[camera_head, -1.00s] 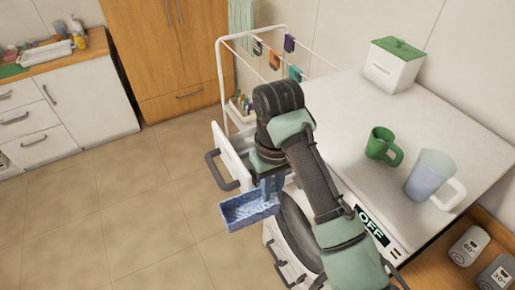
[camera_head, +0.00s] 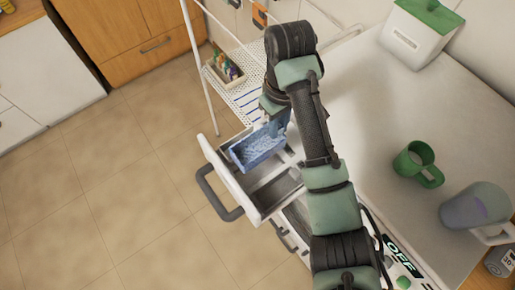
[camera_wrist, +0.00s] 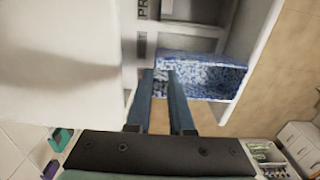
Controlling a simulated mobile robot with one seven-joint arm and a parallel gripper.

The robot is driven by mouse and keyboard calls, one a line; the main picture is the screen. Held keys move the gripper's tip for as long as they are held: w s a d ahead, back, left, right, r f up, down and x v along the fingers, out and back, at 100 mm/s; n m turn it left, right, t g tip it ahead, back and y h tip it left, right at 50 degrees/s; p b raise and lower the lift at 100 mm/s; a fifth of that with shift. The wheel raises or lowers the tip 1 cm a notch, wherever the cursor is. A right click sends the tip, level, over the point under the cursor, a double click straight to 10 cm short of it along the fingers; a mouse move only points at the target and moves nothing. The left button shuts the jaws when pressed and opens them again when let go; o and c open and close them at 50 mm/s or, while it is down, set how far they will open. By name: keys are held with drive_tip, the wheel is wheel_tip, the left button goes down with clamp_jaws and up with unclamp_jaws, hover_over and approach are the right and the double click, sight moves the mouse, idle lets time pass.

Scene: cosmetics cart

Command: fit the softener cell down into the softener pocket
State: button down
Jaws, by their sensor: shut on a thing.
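The softener cell is a blue speckled open-topped box (camera_head: 257,148). My gripper (camera_head: 274,128) is shut on one end of it and holds it over the pulled-out drawer (camera_head: 226,172). In the wrist view, the fingers (camera_wrist: 161,76) grip the cell's near-left edge, and the cell (camera_wrist: 207,72) hangs between the drawer walls. The drawer has grey compartments; one (camera_head: 277,190) shows empty beside the cell, nearer the front of the head view. The softener pocket's floor is hidden by the cell, and I cannot tell how deep the cell sits.
The drawer's dark handle (camera_head: 216,195) sticks out to the left. A rack with a small bottle tray (camera_head: 224,76) stands behind the drawer.

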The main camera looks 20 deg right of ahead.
sight(277, 140)
drive_tip(key=f+b, duration=0.1)
drive_tip(key=f, duration=0.1)
drive_tip(key=s+f+b, duration=0.1)
drive_tip(key=f+b, duration=0.1)
drive_tip(key=shift+s, duration=0.1)
drive_tip(key=shift+w+f+b, duration=0.3)
drive_tip(key=shift+f, duration=0.25)
drive_tip(key=f+p, duration=0.1)
drive_tip(key=f, duration=0.3)
drive_tip(key=shift+s, duration=0.2)
drive_tip(key=shift+w+f, duration=0.15)
drive_tip(key=shift+f, duration=0.1)
drive_tip(key=c, duration=0.8)
unclamp_jaws()
drive_tip(key=shift+r, duration=0.1)
